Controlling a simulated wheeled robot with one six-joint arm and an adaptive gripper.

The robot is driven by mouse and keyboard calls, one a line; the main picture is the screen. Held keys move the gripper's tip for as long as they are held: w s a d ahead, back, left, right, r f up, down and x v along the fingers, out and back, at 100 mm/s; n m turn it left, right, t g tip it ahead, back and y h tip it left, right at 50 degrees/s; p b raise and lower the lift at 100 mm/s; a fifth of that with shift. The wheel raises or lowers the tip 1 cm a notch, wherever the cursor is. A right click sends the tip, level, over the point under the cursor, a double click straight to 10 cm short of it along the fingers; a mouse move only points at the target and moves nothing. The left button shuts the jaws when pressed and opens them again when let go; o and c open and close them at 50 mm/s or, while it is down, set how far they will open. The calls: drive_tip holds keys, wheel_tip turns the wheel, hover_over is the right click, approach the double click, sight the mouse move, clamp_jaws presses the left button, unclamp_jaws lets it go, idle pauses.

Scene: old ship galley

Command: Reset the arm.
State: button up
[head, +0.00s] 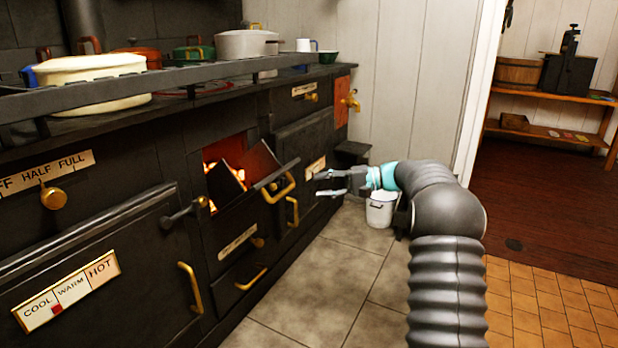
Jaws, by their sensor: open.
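My gripper (322,183) is at the end of my arm, near the middle of the head view. Its two fingers are apart and point left toward the black stove (90,240). Nothing shows between them. The fingertips are in front of the stove's right part, close to the open firebox door (262,160) and its brass handle; I cannot tell the exact gap. My arm reaches up from the bottom right and bends left. Part of the floor behind it is hidden.
A white bucket (380,210) stands on the floor just behind my gripper. Fire glows in the open firebox (222,155). Pots, including a cream one (90,85) and a grey one (246,43), stand on the stove behind a rail. The tiled floor (330,275) in front is clear.

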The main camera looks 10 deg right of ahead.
wheel_tip(320, 180, down, 10)
drive_tip(key=s+d+m+h, duration=0.1)
drive_tip(key=s+m+h, duration=0.1)
drive_tip(key=s+h, duration=0.1)
drive_tip(key=s+f+g+h+p, duration=0.1)
drive_tip(key=s+f+g+h, duration=0.2)
drive_tip(key=s, duration=0.6)
drive_tip(key=s+a+r+n+t+h+p, duration=0.1)
drive_tip(key=s+r+n+h+p, duration=0.1)
drive_tip(key=s+r, duration=0.4)
drive_tip(key=s+a+r+n+t+h+p, duration=0.1)
drive_tip(key=s+r, duration=0.5)
drive_tip(key=s, duration=1.1)
drive_tip(key=s+a+r+n+t+h+p, duration=0.1)
drive_tip(key=s+r+h+p, duration=0.4)
drive_tip(key=s, duration=0.6)
wheel_tip(320, 180, up, 2)
drive_tip(key=shift+s+n+t+h, duration=0.2)
drive_tip(key=shift+n+t+h, duration=0.4)
drive_tip(key=shift+n, duration=0.5)
drive_tip(key=shift+a, duration=0.1)
